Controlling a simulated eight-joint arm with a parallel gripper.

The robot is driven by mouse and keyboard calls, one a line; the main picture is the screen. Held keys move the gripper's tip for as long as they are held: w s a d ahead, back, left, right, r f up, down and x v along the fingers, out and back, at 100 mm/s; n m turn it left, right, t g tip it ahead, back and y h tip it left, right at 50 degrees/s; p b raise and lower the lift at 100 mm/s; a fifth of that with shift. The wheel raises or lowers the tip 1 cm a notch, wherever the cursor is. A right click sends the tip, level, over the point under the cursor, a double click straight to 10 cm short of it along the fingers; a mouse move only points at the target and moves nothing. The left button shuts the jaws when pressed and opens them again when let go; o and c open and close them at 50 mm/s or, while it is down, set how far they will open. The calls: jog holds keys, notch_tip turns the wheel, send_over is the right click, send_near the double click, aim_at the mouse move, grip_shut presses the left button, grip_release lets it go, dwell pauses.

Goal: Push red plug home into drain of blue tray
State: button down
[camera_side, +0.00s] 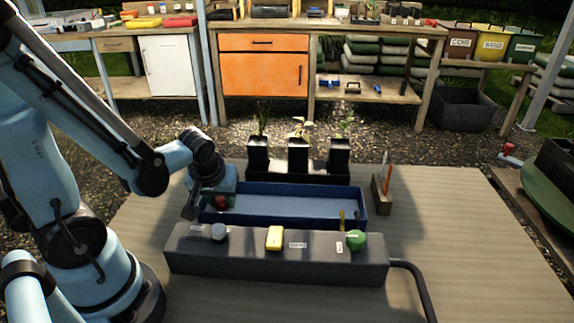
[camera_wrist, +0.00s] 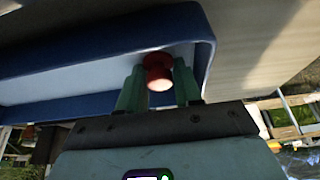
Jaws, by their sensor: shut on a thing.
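The blue tray (camera_side: 357,205) lies on the table behind a grey box, with a pale blue floor inside. It also shows in the wrist view (camera_wrist: 70,58). The red plug (camera_side: 222,202) is at the tray's left end in the side view. In the wrist view the red plug (camera_wrist: 158,72) sits between the two green fingertips of my gripper (camera_wrist: 158,85), close to the tray's end wall. My gripper is shut on the plug. The drain is hidden, and I cannot tell how far the plug is in it.
A grey box (camera_side: 280,262) with grey, yellow and green knobs stands in front of the tray. A dark rack (camera_side: 262,178) with several potted seedlings stands behind it. A small holder (camera_side: 381,195) with upright tools stands to the right. The table's right side is clear.

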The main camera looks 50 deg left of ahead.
jog(key=shift+f, duration=0.1)
jog(key=c, duration=0.8)
grip_release()
jog(key=shift+c, duration=0.2)
jog(key=shift+o, duration=0.8)
jog(key=shift+s+d+r, duration=0.1)
jog(key=shift+r, duration=0.1)
jog(key=v, duration=1.1)
jog(key=shift+r, duration=0.4)
jog(key=w+d+m+t+h, duration=0.3)
jog(key=w+d+m+t, duration=0.1)
jog(key=m, duration=0.5)
jog(key=shift+w+d+r, duration=0.25)
jog(key=shift+w+d, duration=0.4)
jog(key=shift+d, duration=0.25)
